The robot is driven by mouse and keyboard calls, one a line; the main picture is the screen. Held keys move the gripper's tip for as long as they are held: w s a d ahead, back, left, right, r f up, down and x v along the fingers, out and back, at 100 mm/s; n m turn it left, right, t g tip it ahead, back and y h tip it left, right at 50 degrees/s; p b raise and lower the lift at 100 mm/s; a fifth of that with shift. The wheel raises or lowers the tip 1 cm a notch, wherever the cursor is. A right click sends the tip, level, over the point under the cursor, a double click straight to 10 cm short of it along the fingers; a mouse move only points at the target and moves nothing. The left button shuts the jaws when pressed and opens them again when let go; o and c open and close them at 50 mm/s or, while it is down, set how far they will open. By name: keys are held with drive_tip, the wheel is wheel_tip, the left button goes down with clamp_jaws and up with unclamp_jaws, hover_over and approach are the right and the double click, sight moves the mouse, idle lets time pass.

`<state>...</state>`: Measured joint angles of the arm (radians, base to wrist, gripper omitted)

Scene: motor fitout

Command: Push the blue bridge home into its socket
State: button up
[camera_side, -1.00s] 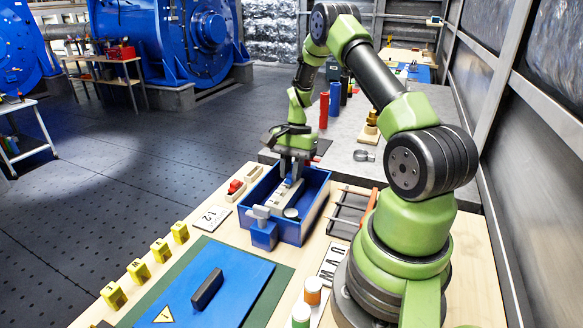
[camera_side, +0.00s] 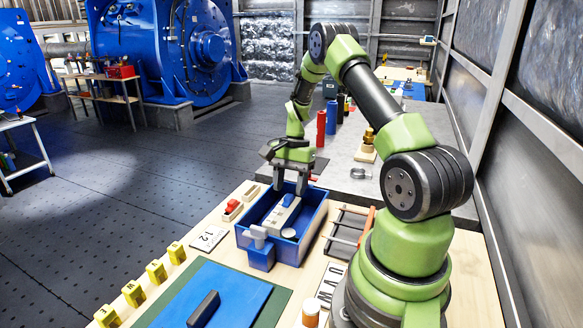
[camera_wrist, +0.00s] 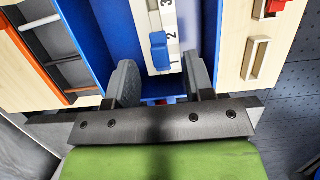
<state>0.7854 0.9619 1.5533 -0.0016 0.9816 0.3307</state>
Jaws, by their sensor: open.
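The blue bridge (camera_side: 288,200) sits on a white numbered strip (camera_side: 281,216) inside the blue box (camera_side: 310,222). My gripper (camera_side: 290,186) is open and empty over the far end of the box. In the wrist view its two grey fingers (camera_wrist: 160,84) stand apart to either side of the strip's near end, short of the bridge and not touching it.
A wooden holder with a red part (camera_side: 232,207) stands left, a rack with rods (camera_side: 347,228) right. A red cylinder (camera_side: 321,128) stands behind.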

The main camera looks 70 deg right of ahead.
drive_tip(key=v, duration=0.7)
drive_tip(key=shift+r, duration=0.35)
